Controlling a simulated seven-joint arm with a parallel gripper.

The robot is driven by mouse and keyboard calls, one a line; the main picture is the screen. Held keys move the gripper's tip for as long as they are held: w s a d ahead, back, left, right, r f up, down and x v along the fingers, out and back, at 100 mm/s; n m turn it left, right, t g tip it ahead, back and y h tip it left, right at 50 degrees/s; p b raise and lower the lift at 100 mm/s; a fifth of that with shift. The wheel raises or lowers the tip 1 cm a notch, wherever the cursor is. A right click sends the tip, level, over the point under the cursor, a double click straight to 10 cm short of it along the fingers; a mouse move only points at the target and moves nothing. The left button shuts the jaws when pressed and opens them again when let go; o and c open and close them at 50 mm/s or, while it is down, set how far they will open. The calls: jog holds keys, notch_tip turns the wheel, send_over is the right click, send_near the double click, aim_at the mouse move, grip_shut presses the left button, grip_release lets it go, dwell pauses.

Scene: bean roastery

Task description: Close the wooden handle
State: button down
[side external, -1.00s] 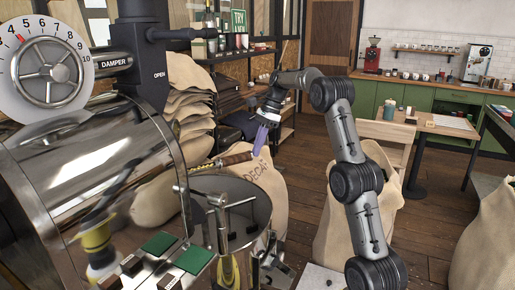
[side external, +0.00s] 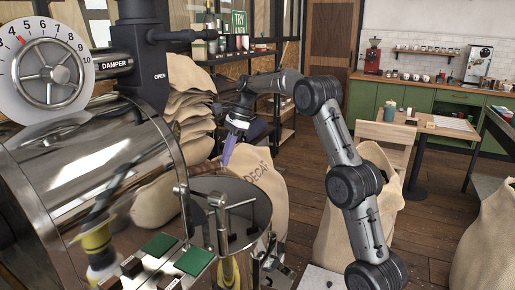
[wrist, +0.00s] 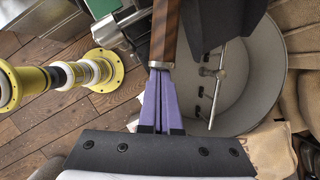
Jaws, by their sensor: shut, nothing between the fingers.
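The wooden handle (wrist: 165,32) is brown with a metal end and runs up from my fingertips in the wrist view. In the side view the handle (side external: 207,168) lies beside the drum's front face, above the round cooling bin, and is partly hard to make out. My gripper (wrist: 160,74) is shut with nothing between its purple fingers. The fingertips meet or overlap the handle's metal end; I cannot tell whether they touch. In the side view my gripper (side external: 226,162) points down at the handle's right end.
The metal roaster drum (side external: 90,150) fills the left. The round cooling bin (wrist: 265,75) with a stirring arm lies below the handle. A sack marked DECAF (side external: 262,180) stands just right of my gripper. Yellow-flanged fittings (wrist: 105,70) sit at left in the wrist view.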

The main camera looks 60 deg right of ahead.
jog(key=s+d+r, duration=0.4)
jog(key=d+r, duration=0.3)
jog(key=r, duration=0.2)
jog(key=s+a+r+n, duration=0.25)
jog(key=a+r, duration=0.65)
jog(key=a, duration=0.5)
jog(key=s+a+n+t+h, duration=0.1)
jog(key=s+a+n, duration=0.4)
jog(key=s+a, duration=0.5)
jog(key=s+a+f+n+t+h, duration=0.1)
jog(key=s+a+f+n, duration=0.55)
jog(key=s, duration=0.35)
jog(key=s+d+f+n+t+h, duration=0.1)
jog(key=s+d+f+n, duration=0.1)
jog(key=f+n, duration=0.8)
jog(key=shift+s+d+f+n+h, duration=0.2)
jog(key=shift+s+f+n+h, duration=0.1)
jog(key=shift+s+f, duration=0.4)
